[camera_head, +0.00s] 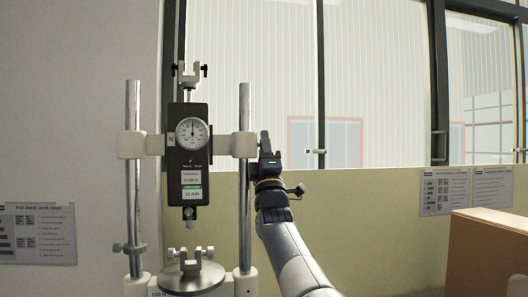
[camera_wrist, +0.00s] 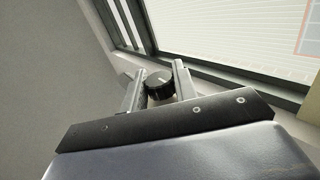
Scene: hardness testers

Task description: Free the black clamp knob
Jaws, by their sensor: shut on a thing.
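In the wrist view the black clamp knob (camera_wrist: 160,86), round with a pale line on its face, sits between the two fingers of my gripper (camera_wrist: 159,88), which is shut on it. In the head view my gripper (camera_head: 265,142) is at the right end of the pale crosshead block (camera_head: 240,145), beside the right steel column (camera_head: 245,200). The knob cannot be told apart from the dark gripper there. The tester's black force gauge (camera_head: 188,160), with a round dial, is held upright between the two columns.
The left column (camera_head: 133,200) carries a small collar with a knob (camera_head: 130,248). A round lower plate (camera_head: 190,275) with a small clamp stands below the gauge. A brown box (camera_head: 488,250) is at the right. A windowed wall rises behind.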

